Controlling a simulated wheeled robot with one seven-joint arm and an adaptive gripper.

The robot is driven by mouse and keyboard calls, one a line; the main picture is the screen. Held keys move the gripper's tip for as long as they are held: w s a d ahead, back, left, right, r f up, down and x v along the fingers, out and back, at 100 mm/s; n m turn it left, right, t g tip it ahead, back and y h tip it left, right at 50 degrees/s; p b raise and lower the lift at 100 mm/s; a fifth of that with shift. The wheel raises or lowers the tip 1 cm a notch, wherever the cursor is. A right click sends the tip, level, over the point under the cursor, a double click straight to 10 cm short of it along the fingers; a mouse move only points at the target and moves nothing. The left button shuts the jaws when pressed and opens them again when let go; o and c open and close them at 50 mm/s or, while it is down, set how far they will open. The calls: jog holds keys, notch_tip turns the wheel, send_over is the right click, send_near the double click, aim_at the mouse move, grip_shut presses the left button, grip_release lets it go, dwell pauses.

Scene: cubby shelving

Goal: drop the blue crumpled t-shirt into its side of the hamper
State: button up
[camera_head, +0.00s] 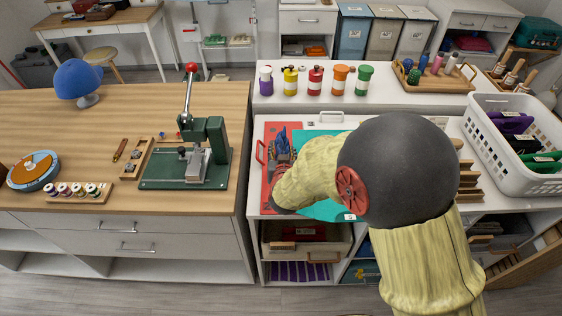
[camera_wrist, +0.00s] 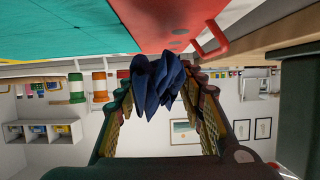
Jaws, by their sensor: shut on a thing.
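The blue crumpled t-shirt (camera_wrist: 156,84) is pinched between the fingertips of my gripper (camera_wrist: 160,90) in the wrist view. Its dark blue folds stick out past the tips. In the head view, a small part of the blue t-shirt (camera_head: 282,138) shows by my gripper (camera_head: 281,150), over a red board. My forearm hides part of the surface there. I cannot tell whether this basket or the blue, tan and grey bins at the back are the hamper.
The red board (camera_head: 270,190) has a handle and lies beside a teal sheet (camera_head: 340,207). Several coloured bottles (camera_head: 315,82) line the raised ledge behind. A green press (camera_head: 205,150) stands on the wooden counter at left. Blue, tan and grey bins (camera_head: 385,34) stand at the back.

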jog(key=shift+w+a+f, duration=0.15)
jog(key=shift+w+f, duration=0.1)
jog(key=shift+f, duration=0.15)
jog(key=shift+w+a+f+b, duration=0.15)
jog(key=shift+f+b, duration=0.6)
jog(key=shift+f, duration=0.9)
jog(key=shift+f, duration=0.1)
jog(key=o, duration=1.2)
jog(key=p+v, duration=0.3)
jog(key=v, duration=0.9)
